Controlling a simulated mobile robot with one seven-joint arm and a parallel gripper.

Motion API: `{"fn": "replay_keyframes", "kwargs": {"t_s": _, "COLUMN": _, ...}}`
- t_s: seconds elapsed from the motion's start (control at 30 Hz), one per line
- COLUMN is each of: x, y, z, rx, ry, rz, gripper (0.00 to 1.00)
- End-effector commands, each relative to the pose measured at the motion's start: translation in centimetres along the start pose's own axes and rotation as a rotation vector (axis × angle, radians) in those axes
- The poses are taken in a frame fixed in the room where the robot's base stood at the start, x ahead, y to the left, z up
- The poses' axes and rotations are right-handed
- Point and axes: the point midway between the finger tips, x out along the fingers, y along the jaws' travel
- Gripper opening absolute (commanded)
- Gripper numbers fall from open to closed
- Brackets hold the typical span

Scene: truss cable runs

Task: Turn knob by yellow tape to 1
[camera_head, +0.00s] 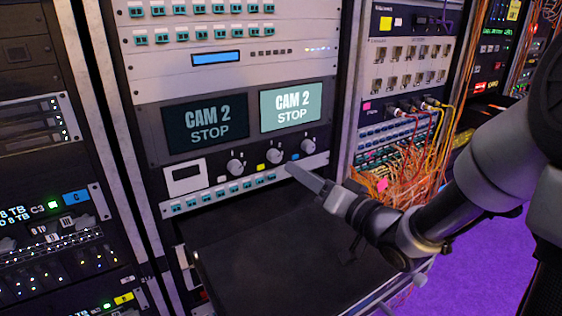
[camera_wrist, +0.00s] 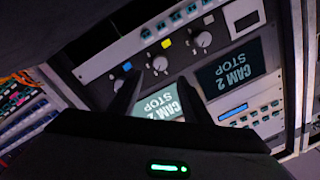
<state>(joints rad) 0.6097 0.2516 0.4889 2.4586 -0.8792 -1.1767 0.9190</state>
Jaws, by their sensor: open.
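The yellow tape (camera_head: 261,167) is on a panel of knobs below two screens. The middle knob (camera_head: 273,156) is just above and right of it. In the wrist view, which is upside down, the yellow tape (camera_wrist: 166,43) and that knob (camera_wrist: 160,64) lie just beyond my fingertips. The knob has a pale pointer, but its setting and dial marks are too small to read. My gripper (camera_head: 290,168) is in front of the panel, below right of that knob. In the wrist view my gripper (camera_wrist: 158,77) is open and empty, its two dark fingers apart. Contact with the knob does not show.
A left knob (camera_head: 235,166) has white tape (camera_head: 222,179); a right knob (camera_head: 307,145) has blue tape (camera_head: 295,156). Both screens read CAM 2 STOP. A dark shelf (camera_head: 265,255) juts out below the panel. Orange cables (camera_head: 405,160) hang on the right rack.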

Motion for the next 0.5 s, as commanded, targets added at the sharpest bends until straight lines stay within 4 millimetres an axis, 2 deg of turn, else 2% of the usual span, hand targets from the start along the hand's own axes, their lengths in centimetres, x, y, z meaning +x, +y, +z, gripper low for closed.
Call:
{"fn": "replay_keyframes", "kwargs": {"t_s": 0.2, "x": 4.7, "y": 0.0, "z": 0.1, "rx": -0.001, "ry": -0.001, "rz": -0.004, "gripper": 0.44}}
{"fn": "replay_keyframes", "kwargs": {"t_s": 0.33, "x": 6.8, "y": 0.0, "z": 0.1, "rx": -0.001, "ry": 0.000, "rz": -0.002, "gripper": 0.44}}
{"fn": "replay_keyframes", "kwargs": {"t_s": 0.5, "x": 8.5, "y": 0.0, "z": 0.0, "rx": -0.003, "ry": 0.000, "rz": -0.001, "gripper": 0.44}}
